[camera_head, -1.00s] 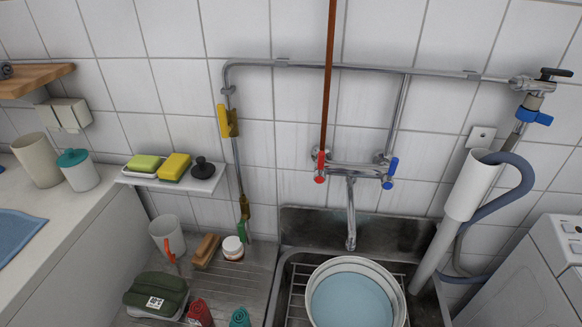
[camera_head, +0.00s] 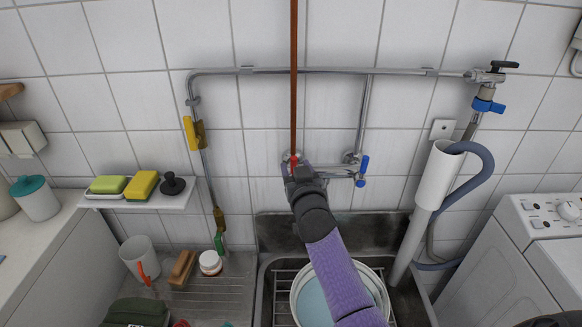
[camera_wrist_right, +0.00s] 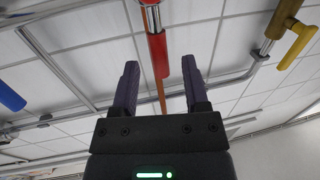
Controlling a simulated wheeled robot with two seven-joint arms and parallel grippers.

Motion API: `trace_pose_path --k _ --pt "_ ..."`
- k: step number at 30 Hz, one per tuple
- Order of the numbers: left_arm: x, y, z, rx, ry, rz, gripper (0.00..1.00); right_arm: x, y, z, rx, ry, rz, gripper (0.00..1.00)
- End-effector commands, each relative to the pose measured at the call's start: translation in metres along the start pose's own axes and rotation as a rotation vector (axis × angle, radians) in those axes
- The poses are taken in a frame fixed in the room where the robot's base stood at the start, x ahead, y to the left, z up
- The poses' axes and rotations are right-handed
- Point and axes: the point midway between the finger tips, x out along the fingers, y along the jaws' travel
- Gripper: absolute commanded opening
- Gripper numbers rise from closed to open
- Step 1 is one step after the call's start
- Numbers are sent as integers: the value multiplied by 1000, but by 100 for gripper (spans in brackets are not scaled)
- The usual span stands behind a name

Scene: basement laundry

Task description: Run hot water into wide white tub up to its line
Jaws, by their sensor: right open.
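The wide white tub (camera_head: 297,290) sits in the metal sink with a pale blue surface inside. I cannot tell whether that is water, and its fill line is not visible. The wall tap has a red handle (camera_head: 293,158) on the left and a blue handle (camera_head: 363,165) on the right. My right gripper (camera_head: 299,172) is at the red handle, its arm crossing over the tub and hiding the spout. In the right wrist view, the red handle (camera_wrist_right: 158,60) shows between the open fingers (camera_wrist_right: 160,75), apart from both. My left gripper is not in view.
A brown vertical pole (camera_head: 294,70) stands just above the red handle. A white standpipe (camera_head: 436,180) with a grey hose is right of the sink.

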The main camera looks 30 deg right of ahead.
Motion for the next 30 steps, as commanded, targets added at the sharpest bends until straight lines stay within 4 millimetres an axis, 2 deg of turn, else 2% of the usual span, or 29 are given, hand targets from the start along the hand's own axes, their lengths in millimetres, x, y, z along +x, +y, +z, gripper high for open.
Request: trace_pose_path --k 3,6,14,22,23,30 --pt "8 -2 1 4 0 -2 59 17 0 3 -2 0 -1 58" --pt "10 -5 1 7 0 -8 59 24 0 1 -1 0 -1 58" --pt "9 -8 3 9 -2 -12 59 26 0 0 -1 -1 -1 58" --pt "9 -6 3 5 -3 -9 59 26 0 0 -1 -2 -1 3" --pt "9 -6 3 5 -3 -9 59 26 0 0 -1 -2 -1 0" --pt "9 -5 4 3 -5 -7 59 26 0 1 -1 -2 -1 0"
